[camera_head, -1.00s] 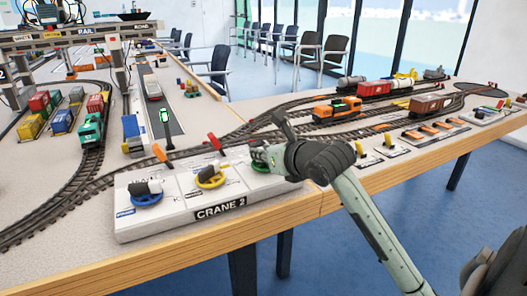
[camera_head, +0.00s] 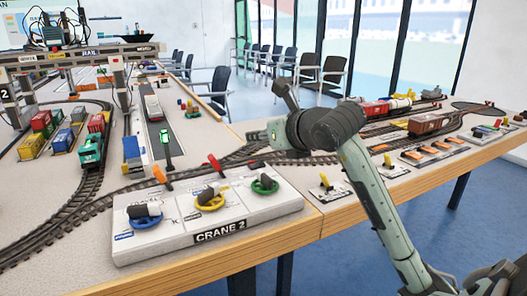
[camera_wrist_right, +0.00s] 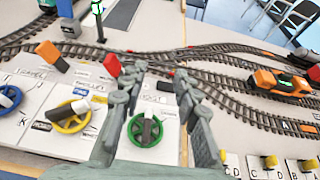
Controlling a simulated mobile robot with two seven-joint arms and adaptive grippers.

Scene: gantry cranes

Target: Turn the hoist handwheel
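The CRANE 2 control box (camera_head: 168,247) sits at the table's front edge with blue, yellow and green handwheels on top. The green handwheel (camera_head: 264,185) is the rightmost, with a black-and-white handle; the faint label behind it looks like "HOIST". It also shows in the right wrist view (camera_wrist_right: 145,131). The yellow handwheel (camera_head: 210,201) and blue handwheel (camera_head: 145,220) are to its left. My right gripper (camera_head: 262,112) is above and behind the green wheel, apart from it. In the wrist view, its open fingers (camera_wrist_right: 158,82) frame the wheel with nothing between them. My left gripper is not in view.
A red lever (camera_head: 214,162) and an orange lever (camera_head: 159,174) stand at the box's back edge. Rail tracks (camera_head: 108,192) run behind the box. A yellow switch (camera_head: 325,183) is on a plate to the right. A gantry crane (camera_head: 85,52) stands at the back left.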

